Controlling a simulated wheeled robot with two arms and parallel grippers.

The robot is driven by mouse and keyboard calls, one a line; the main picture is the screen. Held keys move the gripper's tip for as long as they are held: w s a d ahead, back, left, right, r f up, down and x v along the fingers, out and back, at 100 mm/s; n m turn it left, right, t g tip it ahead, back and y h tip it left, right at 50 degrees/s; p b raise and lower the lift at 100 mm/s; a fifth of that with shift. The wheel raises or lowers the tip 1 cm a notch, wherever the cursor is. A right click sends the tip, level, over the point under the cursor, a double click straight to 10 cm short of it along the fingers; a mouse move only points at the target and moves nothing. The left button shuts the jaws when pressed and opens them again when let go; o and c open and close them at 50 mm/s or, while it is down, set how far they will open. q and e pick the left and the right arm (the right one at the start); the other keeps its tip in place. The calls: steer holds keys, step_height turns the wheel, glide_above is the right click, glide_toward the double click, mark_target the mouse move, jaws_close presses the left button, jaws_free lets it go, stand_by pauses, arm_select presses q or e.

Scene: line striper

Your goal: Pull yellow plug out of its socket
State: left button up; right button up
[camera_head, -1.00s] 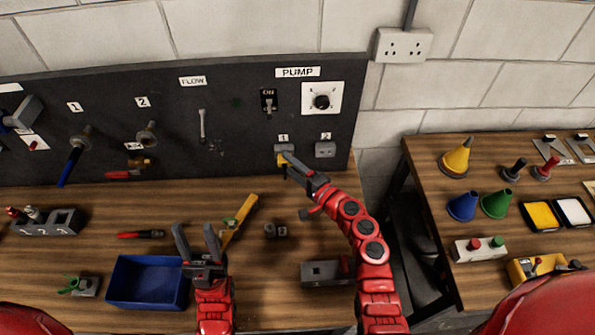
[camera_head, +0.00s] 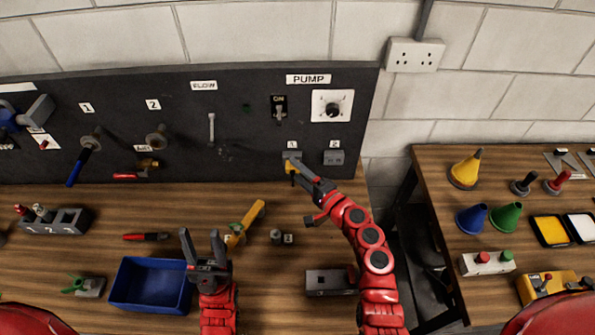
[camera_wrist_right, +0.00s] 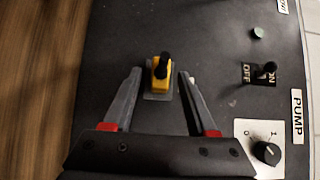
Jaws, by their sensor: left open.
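The yellow plug (camera_head: 288,165) is in grey socket 1 (camera_head: 291,155) on the dark panel, under the PUMP label. My right gripper (camera_head: 296,165) is at it in the head view and hides part of it. In the right wrist view the yellow plug (camera_wrist_right: 161,83), with its black end, lies between the two spread fingers of my right gripper (camera_wrist_right: 161,73). A gap shows on each side, so it is not gripped. My left gripper (camera_head: 201,233) is open and empty over the bench, beside the blue bin.
Grey socket 2 (camera_head: 334,158) is just right of the plug. A toggle switch (camera_head: 279,108) and a knob (camera_head: 332,108) are above. The blue bin (camera_head: 150,285), a yellow-handled tool (camera_head: 246,222) and a grey block (camera_head: 330,281) are on the bench.

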jaws_close()
steer(key=shift+s+f, duration=0.1)
steer(key=shift+s, duration=0.15)
steer(key=shift+s, duration=0.35)
steer(key=shift+s, duration=0.1)
stand_by(0.3)
steer(key=shift+s, duration=1.65)
